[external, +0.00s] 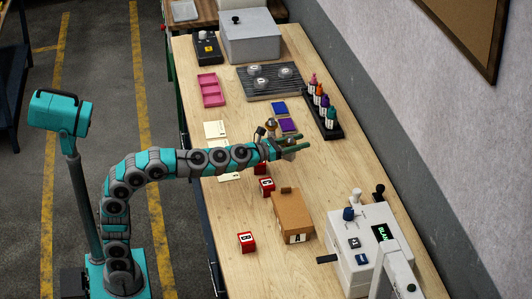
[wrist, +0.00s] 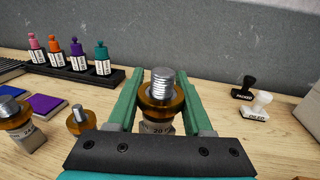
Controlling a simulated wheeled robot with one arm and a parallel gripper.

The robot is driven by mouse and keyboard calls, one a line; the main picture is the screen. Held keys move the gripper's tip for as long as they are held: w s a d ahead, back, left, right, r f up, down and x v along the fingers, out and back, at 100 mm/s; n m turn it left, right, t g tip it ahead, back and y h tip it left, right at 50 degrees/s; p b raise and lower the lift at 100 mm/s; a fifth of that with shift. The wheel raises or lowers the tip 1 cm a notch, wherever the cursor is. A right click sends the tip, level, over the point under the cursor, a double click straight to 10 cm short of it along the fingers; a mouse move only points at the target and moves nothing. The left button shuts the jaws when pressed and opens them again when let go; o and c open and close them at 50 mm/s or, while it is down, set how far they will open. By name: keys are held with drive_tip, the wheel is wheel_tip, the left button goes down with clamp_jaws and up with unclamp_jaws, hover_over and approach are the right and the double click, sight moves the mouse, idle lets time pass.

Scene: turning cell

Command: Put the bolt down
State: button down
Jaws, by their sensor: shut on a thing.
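A bolt (wrist: 163,82) with a silver threaded shank stands upright between my gripper's (wrist: 160,100) two green fingers in the wrist view. An amber-brown ring surrounds it, above a metal block marked with a number. My gripper is shut on it. In the external view my gripper (external: 294,146) is over the middle of the workbench, and the held bolt is mostly hidden by the fingers. Two similar ringed bolts stand to the left in the wrist view, a larger one (wrist: 14,112) and a smaller one (wrist: 80,118). Whether the held bolt touches the bench I cannot tell.
A black rack (external: 322,115) of coloured bottles stands along the wall side. Blue (external: 279,108) and purple (external: 288,125) pads lie beyond my gripper. Red cubes (external: 267,186), a brown box (external: 291,212) and a white machine (external: 365,250) stand nearer.

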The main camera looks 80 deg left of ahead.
drive_tip(key=shift+w+f+b, duration=0.1)
drive_tip(key=shift+f+b, duration=0.55)
drive_tip(key=shift+f, duration=1.85)
drive_tip(key=shift+f+b, duration=0.6)
drive_tip(key=shift+c, duration=1.6)
unclamp_jaws()
